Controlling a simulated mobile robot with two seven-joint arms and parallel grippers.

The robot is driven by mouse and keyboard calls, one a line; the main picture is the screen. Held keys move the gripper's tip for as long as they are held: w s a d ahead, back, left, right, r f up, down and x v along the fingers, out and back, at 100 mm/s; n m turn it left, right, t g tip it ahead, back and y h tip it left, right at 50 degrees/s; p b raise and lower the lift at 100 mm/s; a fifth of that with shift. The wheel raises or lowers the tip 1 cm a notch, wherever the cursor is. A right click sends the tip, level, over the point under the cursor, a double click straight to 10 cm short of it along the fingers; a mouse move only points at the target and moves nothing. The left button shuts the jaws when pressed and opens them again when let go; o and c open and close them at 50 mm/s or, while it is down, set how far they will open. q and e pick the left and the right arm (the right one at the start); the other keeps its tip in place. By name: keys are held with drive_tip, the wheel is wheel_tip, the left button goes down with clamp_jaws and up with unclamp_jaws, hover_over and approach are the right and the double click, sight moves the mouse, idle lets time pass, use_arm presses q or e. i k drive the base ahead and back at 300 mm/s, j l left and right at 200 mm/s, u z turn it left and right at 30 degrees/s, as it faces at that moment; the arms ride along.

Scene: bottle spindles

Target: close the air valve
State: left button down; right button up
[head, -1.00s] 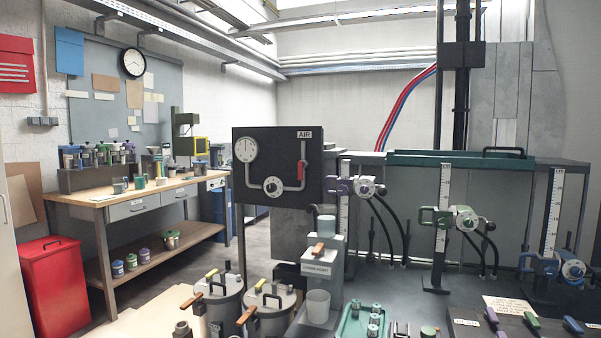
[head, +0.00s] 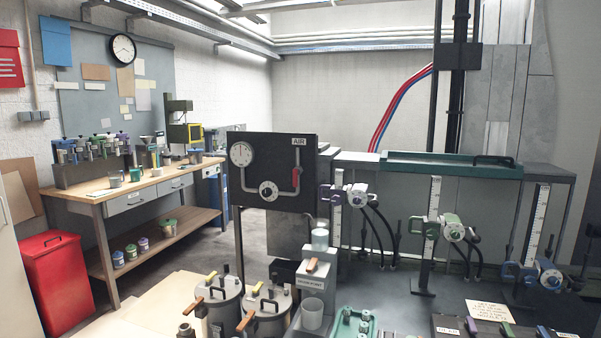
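A black panel (head: 272,211) stands upright on a post near the middle of the head view. An AIR label (head: 299,142) is at its upper right. The air valve's red handle (head: 296,178) is upright, in line with the grey pipe on the panel's right side. A round white gauge (head: 241,154) is at the upper left, its needle too small to read surely. A round dial knob (head: 268,191) sits at the lower middle of the pipe. Neither of my grippers shows in this view, and nothing touches the red handle.
Lidded pots (head: 220,303) and a grey stand with a clear cup (head: 312,314) are below the panel. A dark bench with purple, green (head: 452,227) and blue (head: 548,274) spindles is at right. A wooden workbench (head: 140,186) and red bin (head: 55,280) are at left.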

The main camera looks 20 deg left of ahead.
sight(295, 172)
drive_tip(key=i+j+z, duration=0.45)
drive_tip(key=i+j, duration=0.45)
drive_tip(key=i, duration=0.15)
